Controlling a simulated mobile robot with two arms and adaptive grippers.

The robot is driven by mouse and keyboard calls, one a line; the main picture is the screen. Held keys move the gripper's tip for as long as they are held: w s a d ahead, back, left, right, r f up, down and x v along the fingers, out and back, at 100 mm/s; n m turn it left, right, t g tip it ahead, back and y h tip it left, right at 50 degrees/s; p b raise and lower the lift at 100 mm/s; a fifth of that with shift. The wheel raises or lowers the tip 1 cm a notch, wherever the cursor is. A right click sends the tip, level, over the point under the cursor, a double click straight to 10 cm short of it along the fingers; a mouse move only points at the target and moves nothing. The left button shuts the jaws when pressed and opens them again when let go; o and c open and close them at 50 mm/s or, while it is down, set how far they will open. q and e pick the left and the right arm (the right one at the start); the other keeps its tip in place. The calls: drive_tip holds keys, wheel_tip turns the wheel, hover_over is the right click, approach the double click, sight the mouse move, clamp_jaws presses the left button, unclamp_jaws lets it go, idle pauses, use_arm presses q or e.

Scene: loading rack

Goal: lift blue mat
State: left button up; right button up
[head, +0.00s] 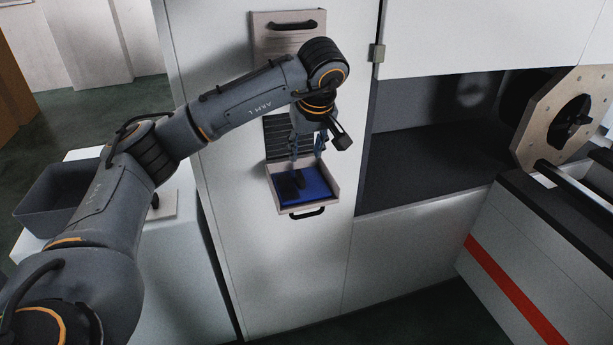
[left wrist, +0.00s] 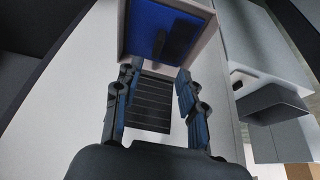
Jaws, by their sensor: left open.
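The blue mat (head: 316,183) lies in a small pulled-out tray (head: 334,187) with pale walls on the front of the white cabinet. It also shows in the left wrist view (left wrist: 148,35), at the top. A dark patch lies on the mat in both views; I cannot tell whether it is an object or a shadow. My left gripper (head: 307,160) is open and points down over the rear of the tray. In the left wrist view its two fingers (left wrist: 155,78) stand apart with nothing between them. My right gripper is in neither view.
A black slatted panel (head: 283,138) is behind the tray, and a closed drawer front (head: 288,35) is above. An open dark bay (head: 430,140) is to the right. A grey bin (head: 58,195) stands on a white block at left.

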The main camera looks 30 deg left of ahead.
use_arm(q)
drive_tip(key=p, duration=0.2)
hover_over(300, 174)
drive_tip(key=s+d, duration=0.2)
drive_tip(key=f, duration=0.5)
drive_tip(key=shift+d+f, duration=0.2)
drive_tip(key=shift+f, duration=0.05)
drive_tip(key=shift+a+f, duration=0.15)
drive_tip(key=shift+f, duration=0.05)
drive_tip(key=p+x, duration=0.1)
drive_tip(key=x, duration=0.1)
drive_tip(key=p+x, duration=0.1)
drive_tip(key=shift+w+a+f, duration=0.2)
drive_tip(key=shift+w+a, duration=0.1)
drive_tip(key=shift+w+a+f+p, duration=0.15)
drive_tip(key=shift+f+p, duration=0.2)
drive_tip(key=shift+f, duration=0.15)
clamp_jaws()
